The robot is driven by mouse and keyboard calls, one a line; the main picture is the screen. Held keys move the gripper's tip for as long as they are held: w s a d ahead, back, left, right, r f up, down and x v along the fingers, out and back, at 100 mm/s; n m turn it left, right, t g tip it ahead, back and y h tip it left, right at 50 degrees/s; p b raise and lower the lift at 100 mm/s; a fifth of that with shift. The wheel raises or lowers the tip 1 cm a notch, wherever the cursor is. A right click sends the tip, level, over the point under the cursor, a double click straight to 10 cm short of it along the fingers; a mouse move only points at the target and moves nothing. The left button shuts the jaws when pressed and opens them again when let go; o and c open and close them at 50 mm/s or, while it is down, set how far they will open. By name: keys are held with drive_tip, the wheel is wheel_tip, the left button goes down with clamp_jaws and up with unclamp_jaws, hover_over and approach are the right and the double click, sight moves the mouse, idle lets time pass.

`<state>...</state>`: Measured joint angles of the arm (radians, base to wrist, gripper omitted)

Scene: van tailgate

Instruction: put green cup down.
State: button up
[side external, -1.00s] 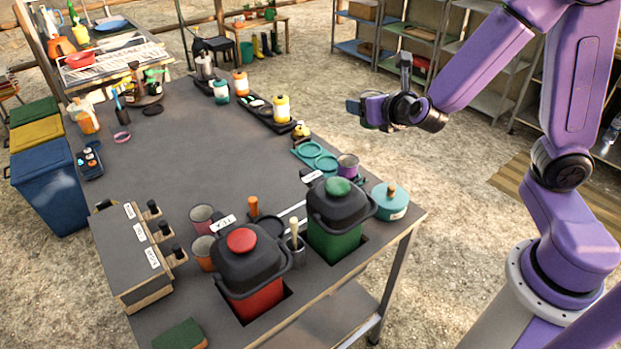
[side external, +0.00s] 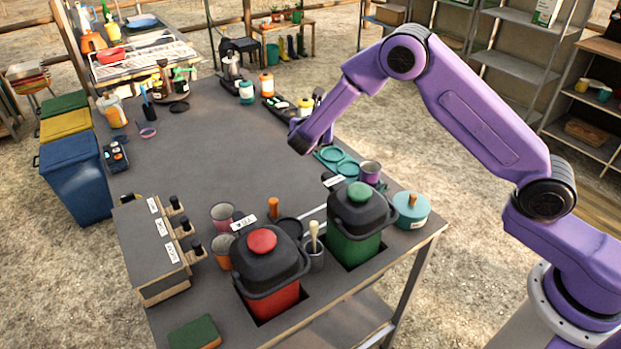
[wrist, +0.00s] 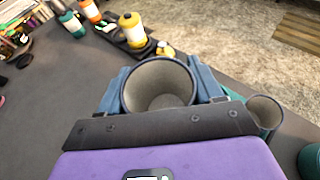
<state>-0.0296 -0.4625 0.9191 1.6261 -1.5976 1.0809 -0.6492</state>
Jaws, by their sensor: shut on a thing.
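In the wrist view my gripper (wrist: 162,92) is shut on a cup (wrist: 158,82), with one blue finger on each side. The cup's mouth faces the camera and shows a plain grey, empty inside; its outer colour hardly shows. In the side external view my gripper is over the table's right edge, near the teal coasters (side external: 346,168), and the held cup is hidden behind my arm. I cannot tell whether the cup touches the table.
A purple cup (side external: 370,172) stands beside the coasters; a cup (wrist: 265,112) shows right of my gripper. Yellow and orange bottles (side external: 305,108) (side external: 267,84) stand behind. Green (side external: 355,215) and red (side external: 270,270) lidded bins sit in front. The table's middle (side external: 220,150) is clear.

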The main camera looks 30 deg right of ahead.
drive_tip(key=shift+w+a+f+m+g+h, duration=0.1)
drive_tip(key=shift+w+f+m+g+h, duration=0.25)
drive_tip(key=shift+f, duration=0.5)
drive_tip(key=shift+w+a+f+m+g+h, duration=0.15)
drive_tip(key=shift+w+f, duration=0.25)
drive_tip(key=shift+f, duration=0.4)
drive_tip(key=shift+f, duration=4.8)
drive_tip(key=shift+f, duration=0.25)
drive_tip(key=o, duration=1.1)
drive_tip(key=shift+d+r+v, duration=0.1)
drive_tip(key=shift+v, duration=1.8)
drive_tip(key=shift+d+r+v, duration=0.15)
drive_tip(key=shift+v, duration=1.75)
drive_tip(key=shift+c, duration=0.3)
